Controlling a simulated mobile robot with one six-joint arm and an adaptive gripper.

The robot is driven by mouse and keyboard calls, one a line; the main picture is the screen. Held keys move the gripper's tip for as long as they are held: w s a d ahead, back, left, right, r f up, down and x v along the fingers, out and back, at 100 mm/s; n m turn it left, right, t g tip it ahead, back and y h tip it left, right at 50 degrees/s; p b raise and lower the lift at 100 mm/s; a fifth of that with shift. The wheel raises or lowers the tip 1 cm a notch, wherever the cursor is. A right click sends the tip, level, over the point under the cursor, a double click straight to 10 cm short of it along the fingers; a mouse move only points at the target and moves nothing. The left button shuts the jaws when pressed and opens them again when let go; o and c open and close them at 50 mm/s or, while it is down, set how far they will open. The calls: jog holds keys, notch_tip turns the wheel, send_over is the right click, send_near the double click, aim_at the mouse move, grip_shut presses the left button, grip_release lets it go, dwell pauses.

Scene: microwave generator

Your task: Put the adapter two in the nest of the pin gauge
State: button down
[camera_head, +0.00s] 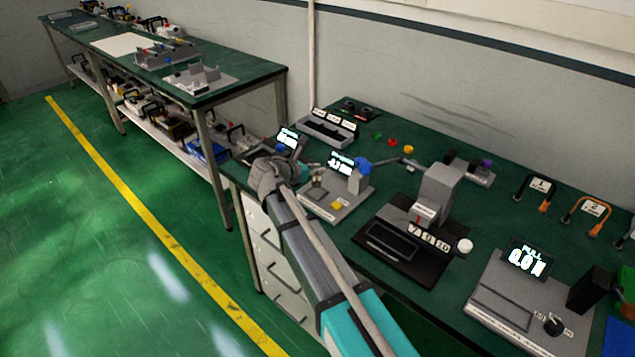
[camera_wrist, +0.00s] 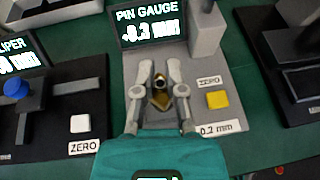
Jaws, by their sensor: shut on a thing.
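The pin gauge stands on the green bench; its grey base (camera_head: 352,207) carries a lit display (camera_head: 341,163), a yellow zero button (camera_head: 336,205) and a grey post with a blue top (camera_head: 363,166). In the wrist view the gauge base (camera_wrist: 215,123) lies under my gripper (camera_wrist: 160,75), and its display (camera_wrist: 150,25) reads about 0.2 mm, sign unclear. My gripper (camera_head: 317,177) is shut on a small brass-coloured piece with a dark round hole, the adapter two (camera_wrist: 161,84). An angular brass shape shows just below the hole. The nest is not clearly distinguishable, and contact with it cannot be told.
A caliper station (camera_wrist: 55,110) stands left of the gauge, with a blue knob and white zero button. A black-based press-like device (camera_head: 407,240) stands to the right, with a pull tester (camera_head: 530,300) beyond. A slotted rack (camera_head: 328,126) stands behind.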

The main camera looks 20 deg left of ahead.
aim_at(316, 177)
dwell(0.3)
jog(key=shift+w+a+f+b, duration=0.25)
jog(key=shift+w+f+b, duration=0.2)
jog(key=shift+f+b, duration=0.25)
jog(key=shift+d+f+b, duration=0.1)
jog(key=shift+f+b, duration=1.2)
jog(key=shift+f, duration=0.05)
jog(key=shift+s+f, duration=0.1)
jog(key=shift+f, duration=0.05)
jog(key=c, duration=0.7)
grip_release()
jog(key=shift+r, duration=0.3)
jog(key=p+v, duration=0.4)
jog(key=v, duration=0.8)
jog(key=shift+f+p, duration=0.1)
jog(key=shift+p, duration=0.2)
